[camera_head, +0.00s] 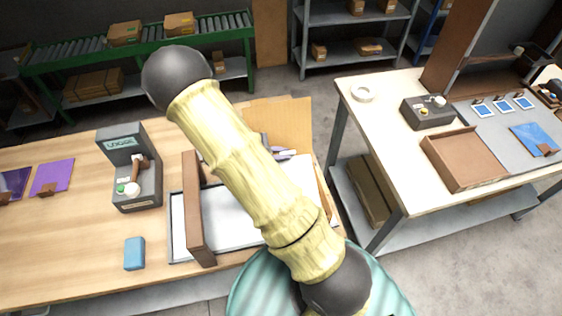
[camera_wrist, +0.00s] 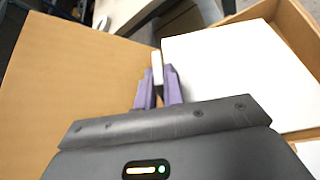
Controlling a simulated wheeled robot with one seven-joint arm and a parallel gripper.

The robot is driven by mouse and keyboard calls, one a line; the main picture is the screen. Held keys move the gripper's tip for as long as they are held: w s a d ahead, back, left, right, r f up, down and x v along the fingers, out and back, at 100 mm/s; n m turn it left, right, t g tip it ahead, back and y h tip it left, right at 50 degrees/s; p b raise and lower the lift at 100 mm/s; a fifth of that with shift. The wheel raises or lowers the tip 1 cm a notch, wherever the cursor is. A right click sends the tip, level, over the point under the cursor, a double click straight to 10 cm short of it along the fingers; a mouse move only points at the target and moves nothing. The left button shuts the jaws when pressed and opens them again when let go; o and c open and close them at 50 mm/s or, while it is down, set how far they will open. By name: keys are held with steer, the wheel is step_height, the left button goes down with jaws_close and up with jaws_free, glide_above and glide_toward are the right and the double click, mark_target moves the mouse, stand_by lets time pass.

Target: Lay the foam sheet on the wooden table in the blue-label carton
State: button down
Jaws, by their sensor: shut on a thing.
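The white foam sheet (camera_head: 300,172) shows beside my arm in the head view, and as a broad flat white panel (camera_wrist: 240,75) in the wrist view. My gripper (camera_wrist: 158,92) has purple fingers shut on a narrow white part at the sheet's left edge; how the two join is hard to see. The open cardboard carton (camera_head: 282,120) stands at the right end of the wooden table (camera_head: 75,235), one flap raised. Its brown wall (camera_wrist: 300,30) borders the sheet at upper right. My arm hides much of the carton, and no blue label is visible.
A grey-rimmed white tray (camera_head: 180,228) with an upright brown board (camera_head: 197,210) lies left of the carton. A grey machine (camera_head: 130,170) and a blue block (camera_head: 134,253) stand further left. A second table (camera_head: 385,130) with a brown box (camera_head: 465,160) is at right.

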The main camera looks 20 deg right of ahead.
steer(key=shift+w+f+p, duration=0.1)
steer(key=shift+f+p, duration=0.35)
steer(key=shift+f, duration=1.65)
steer(key=shift+f, duration=0.2)
steer(key=c, duration=1.5)
jaws_free()
steer(key=shift+r, duration=0.1)
steer(key=shift+r, duration=0.15)
steer(key=b+v, duration=0.2)
steer(key=v, duration=1)
